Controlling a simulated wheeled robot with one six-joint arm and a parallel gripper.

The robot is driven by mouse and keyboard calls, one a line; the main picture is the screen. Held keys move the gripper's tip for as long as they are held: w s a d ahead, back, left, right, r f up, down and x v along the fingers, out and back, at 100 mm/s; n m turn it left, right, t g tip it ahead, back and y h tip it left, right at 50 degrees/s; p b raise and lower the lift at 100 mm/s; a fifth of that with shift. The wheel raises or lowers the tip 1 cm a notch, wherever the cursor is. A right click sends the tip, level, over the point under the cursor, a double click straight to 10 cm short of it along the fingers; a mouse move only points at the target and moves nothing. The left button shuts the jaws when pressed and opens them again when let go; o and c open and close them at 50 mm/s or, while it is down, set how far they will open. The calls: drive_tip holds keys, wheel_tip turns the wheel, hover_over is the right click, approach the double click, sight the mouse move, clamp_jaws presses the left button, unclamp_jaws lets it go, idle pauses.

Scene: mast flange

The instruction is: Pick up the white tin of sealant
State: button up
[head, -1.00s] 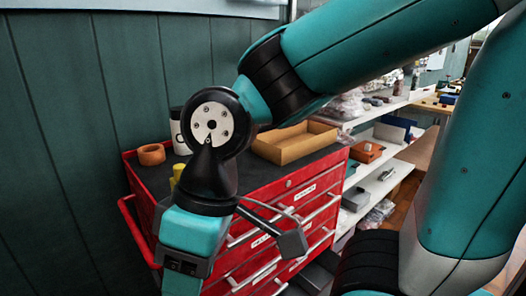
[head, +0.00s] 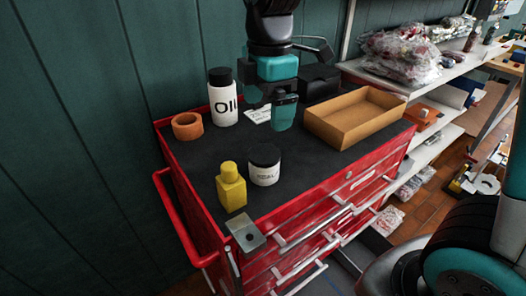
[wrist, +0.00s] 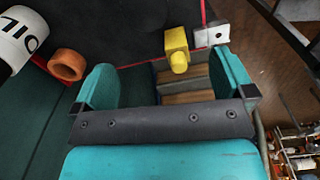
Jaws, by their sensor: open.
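The white tin of sealant (head: 264,168) has a black lid and dark lettering, partly readable. It stands upright on the black top of the red tool cabinet, near the front edge, in the head view. I cannot make it out in the wrist view. My gripper (head: 274,108) is above the cabinet top, behind the tin and apart from it. In the wrist view my gripper (wrist: 165,85) shows its two teal fingers spread, with nothing held between them.
An orange ring (head: 187,126), a white OIL bottle (head: 223,98) and a cardboard tray (head: 354,118) stand farther back. Bare mat lies right of the tin.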

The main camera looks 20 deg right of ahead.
sight(264, 155)
drive_tip(key=shift+n, duration=0.7)
drive_tip(key=f, duration=0.3)
drive_tip(key=w+f+p, duration=0.1)
drive_tip(key=f, duration=0.7)
drive_tip(key=shift+w+d+f+p, duration=0.15)
drive_tip(key=shift+w+f+p, duration=0.05)
drive_tip(key=shift+w+p, duration=0.15)
drive_tip(key=shift+w+d+f+p, duration=0.15)
drive_tip(key=shift+f+p, duration=0.25)
drive_tip(key=shift+f, duration=0.95)
drive_tip(key=shift+w+f+p, duration=0.1)
drive_tip(key=shift+f+p, duration=0.25)
drive_tip(key=shift+f, duration=1)
drive_tip(key=c, duration=1.1)
drive_tip(key=shift+r, duration=0.15)
